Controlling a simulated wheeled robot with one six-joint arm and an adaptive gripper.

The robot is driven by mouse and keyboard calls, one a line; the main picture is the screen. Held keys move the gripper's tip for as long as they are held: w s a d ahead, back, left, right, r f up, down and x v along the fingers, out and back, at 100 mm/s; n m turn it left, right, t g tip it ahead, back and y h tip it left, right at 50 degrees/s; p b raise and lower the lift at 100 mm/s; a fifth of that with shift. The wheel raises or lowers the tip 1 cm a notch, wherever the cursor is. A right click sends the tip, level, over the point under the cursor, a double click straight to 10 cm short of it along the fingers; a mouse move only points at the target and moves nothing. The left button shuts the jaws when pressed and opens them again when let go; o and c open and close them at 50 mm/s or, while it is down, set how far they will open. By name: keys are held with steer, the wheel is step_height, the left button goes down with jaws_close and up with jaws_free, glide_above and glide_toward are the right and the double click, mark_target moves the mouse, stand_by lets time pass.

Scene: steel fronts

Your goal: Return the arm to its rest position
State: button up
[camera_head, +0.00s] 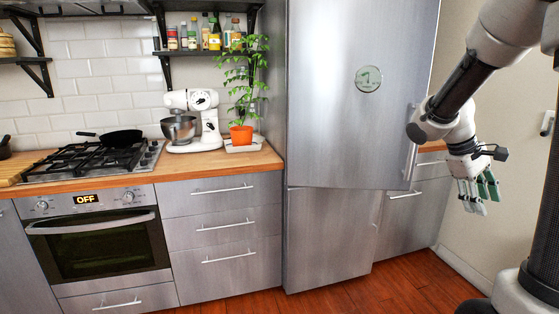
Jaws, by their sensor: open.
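My gripper (478,196) hangs at the right side of the head view, fingers pointing down, open and empty. My arm reaches in from the upper right corner and bends down to it. The gripper is right of the tall steel fridge (345,90), in front of the low cabinet and the wall. It looks apart from the fridge handle (411,145). The fridge's upper door seems to stand slightly out from the lower door (330,235).
A wooden counter (215,162) holds a gas hob (95,160) with a black pan (122,137), a white mixer (203,115) and a plant in an orange pot (241,135). The oven (100,245) is below the hob. Wooden floor (400,285) is clear before the fridge.

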steer(key=s+a+r+m+t+y, duration=0.1)
steer(key=s+a+r+t+y, duration=0.2)
steer(key=s+a, duration=0.4)
steer(key=s+a+r+m+t+y, duration=0.2)
steer(key=s+a+r+t, duration=0.1)
steer(key=s+a, duration=0.5)
steer(key=shift+m+y, duration=0.3)
steer(key=shift+y, duration=0.1)
steer(key=shift+r, duration=0.1)
